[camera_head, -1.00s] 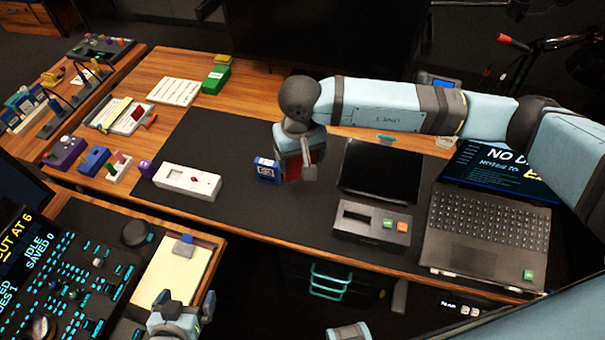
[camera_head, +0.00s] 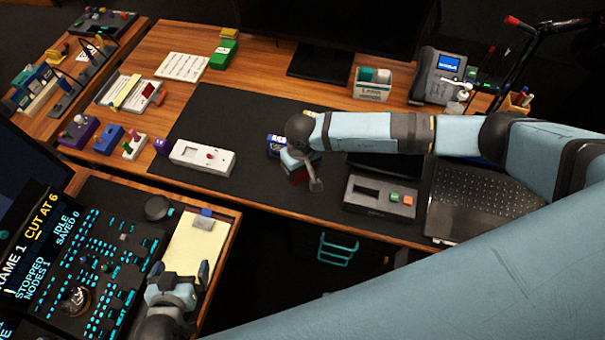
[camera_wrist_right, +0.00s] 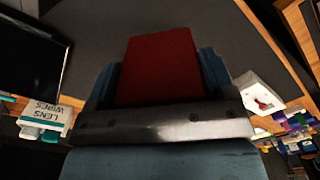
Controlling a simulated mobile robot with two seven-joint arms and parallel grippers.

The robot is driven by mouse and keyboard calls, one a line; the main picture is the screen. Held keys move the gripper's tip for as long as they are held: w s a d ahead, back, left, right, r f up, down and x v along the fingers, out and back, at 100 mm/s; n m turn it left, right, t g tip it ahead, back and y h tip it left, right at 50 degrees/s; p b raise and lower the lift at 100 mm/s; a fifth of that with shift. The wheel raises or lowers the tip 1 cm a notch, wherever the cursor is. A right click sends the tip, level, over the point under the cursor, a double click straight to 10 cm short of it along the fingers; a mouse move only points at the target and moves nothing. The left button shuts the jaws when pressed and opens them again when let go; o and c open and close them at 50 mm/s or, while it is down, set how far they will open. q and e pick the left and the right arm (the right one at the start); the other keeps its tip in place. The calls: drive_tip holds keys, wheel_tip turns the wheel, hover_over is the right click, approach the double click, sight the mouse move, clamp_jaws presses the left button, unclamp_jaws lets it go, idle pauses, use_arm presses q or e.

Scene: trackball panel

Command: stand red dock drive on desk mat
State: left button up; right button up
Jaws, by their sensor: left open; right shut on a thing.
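The red dock drive (camera_wrist_right: 160,65) is a red block between the fingers of my right gripper (camera_wrist_right: 160,85) in the right wrist view. In the head view only a dark red bit of the drive (camera_head: 298,177) shows below my right gripper (camera_head: 303,170). The gripper is shut on it over the dark desk mat (camera_head: 235,115). Whether the drive touches the mat I cannot tell. My left gripper (camera_head: 188,282) is open and empty over the console at lower left, beside a yellow notepad (camera_head: 195,250).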

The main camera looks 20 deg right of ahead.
sight(302, 179)
wheel_tip(302, 179, down, 6)
drive_tip(key=shift+r+p, duration=0.1)
drive_tip(key=shift+p, duration=0.25)
drive_tip(key=shift+f, duration=0.25)
